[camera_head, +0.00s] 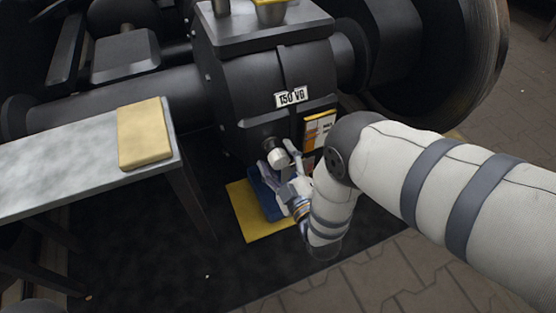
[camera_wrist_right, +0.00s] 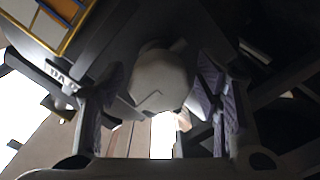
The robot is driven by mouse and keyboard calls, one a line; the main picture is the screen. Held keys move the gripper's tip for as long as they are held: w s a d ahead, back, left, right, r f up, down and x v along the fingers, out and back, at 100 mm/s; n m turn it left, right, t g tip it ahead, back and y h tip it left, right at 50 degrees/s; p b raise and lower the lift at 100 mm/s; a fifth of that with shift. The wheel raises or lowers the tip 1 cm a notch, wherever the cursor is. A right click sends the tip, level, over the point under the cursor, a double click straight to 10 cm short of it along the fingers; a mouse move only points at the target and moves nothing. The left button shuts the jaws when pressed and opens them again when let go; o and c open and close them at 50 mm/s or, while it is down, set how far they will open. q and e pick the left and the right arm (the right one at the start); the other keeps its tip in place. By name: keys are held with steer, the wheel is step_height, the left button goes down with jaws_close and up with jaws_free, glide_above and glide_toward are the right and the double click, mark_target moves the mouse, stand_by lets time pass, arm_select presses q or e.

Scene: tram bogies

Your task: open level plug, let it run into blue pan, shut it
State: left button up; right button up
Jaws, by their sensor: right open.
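The level plug (camera_head: 278,157) is a pale round knob low on the front of the dark gearbox housing (camera_head: 270,90). It also shows in the right wrist view (camera_wrist_right: 162,80), between the two fingers. My right gripper (camera_head: 281,163) is open, with a finger on either side of the plug; whether they touch it I cannot tell. It also shows in the wrist view (camera_wrist_right: 160,100). The blue pan (camera_head: 266,196) lies below the plug on a yellow mat (camera_head: 245,212), partly hidden by my right gripper and wrist. My left gripper is not in view.
A grey bench (camera_head: 80,165) with a yellow block (camera_head: 144,134) on it stands at the left. A "150 VG" label (camera_head: 291,97) and an orange-and-white card (camera_head: 319,128) are on the housing. A large wheel (camera_head: 440,60) stands at the right.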

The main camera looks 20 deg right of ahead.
steer(key=c, duration=1.2)
